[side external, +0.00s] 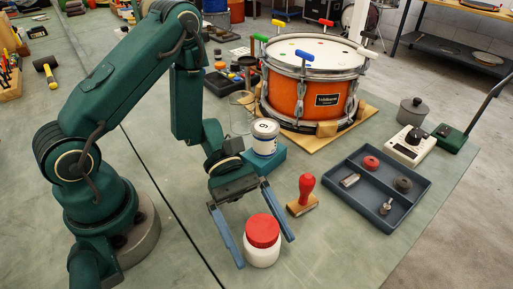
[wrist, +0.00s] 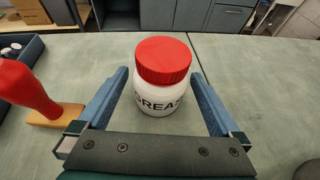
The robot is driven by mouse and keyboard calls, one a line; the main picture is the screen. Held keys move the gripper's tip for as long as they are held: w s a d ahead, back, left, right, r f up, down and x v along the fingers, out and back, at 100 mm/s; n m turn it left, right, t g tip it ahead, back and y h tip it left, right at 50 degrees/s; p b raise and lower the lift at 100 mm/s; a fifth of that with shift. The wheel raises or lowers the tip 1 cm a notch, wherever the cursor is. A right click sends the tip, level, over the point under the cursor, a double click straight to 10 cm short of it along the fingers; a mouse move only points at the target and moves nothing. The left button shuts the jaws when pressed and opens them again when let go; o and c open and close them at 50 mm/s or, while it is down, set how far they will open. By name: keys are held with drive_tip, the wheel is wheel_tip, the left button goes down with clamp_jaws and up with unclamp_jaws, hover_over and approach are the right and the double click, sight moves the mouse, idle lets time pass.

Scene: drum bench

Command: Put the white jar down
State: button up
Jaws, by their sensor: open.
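The white jar (side external: 262,252) with a red lid stands upright on the green bench top near the front. In the wrist view the jar (wrist: 158,99) shows dark "GREASE" lettering and sits between the two blue fingers. My gripper (side external: 266,226) is open, with one finger on each side of the jar. In the wrist view a gap shows between the jar and each finger of my gripper (wrist: 160,92). The jar's base appears to rest on the bench.
A red-handled stamp (side external: 304,196) stands close to the right of the jar. A dark tray (side external: 405,207) with small parts lies further right. An orange drum (side external: 312,85) and a labelled can (side external: 265,137) on a teal block are behind. The bench front is clear.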

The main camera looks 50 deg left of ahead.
drive_tip(key=v, duration=0.8)
drive_tip(key=shift+a, duration=0.25)
drive_tip(key=s+a+r+m+t+y, duration=0.2)
drive_tip(key=r+m+y, duration=0.3)
drive_tip(key=m, duration=0.3)
drive_tip(key=s+a+r+m+t+y, duration=0.2)
drive_tip(key=r+m+t+y, duration=0.3)
drive_tip(key=m+y, duration=0.3)
drive_tip(key=shift+a+r+t, duration=0.3)
drive_tip(key=shift+a+r, duration=0.5)
drive_tip(key=shift+a, duration=0.05)
